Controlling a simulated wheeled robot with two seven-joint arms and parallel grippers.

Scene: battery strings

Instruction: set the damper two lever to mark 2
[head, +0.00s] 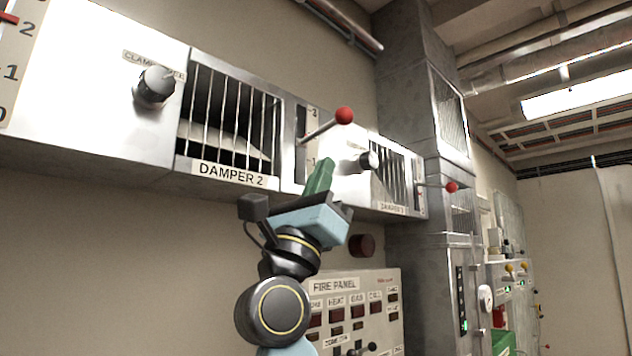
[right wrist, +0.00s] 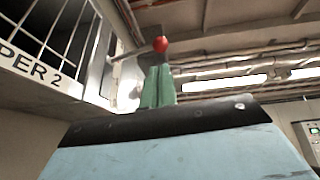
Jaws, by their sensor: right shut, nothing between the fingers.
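The damper two lever (head: 321,129) is a metal rod with a red ball (head: 344,116) at its end. It sticks out of the slotted scale plate right of the DAMPER 2 grille (head: 230,115). A 1 shows low on that scale; the upper marks are too small to read surely. My right gripper (head: 324,163) has green fingers, shut and empty, pointing up below the lever. In the right wrist view the red ball (right wrist: 160,44) appears just above the fingertips (right wrist: 158,70); I cannot tell whether they touch. My left gripper is not in view.
A black clamp knob (head: 153,86) sits left of the grille. Another damper with its own red-ball lever (head: 452,187) is farther right. The fire panel (head: 350,310) stands below, beside my right arm. Clear wall lies at lower left.

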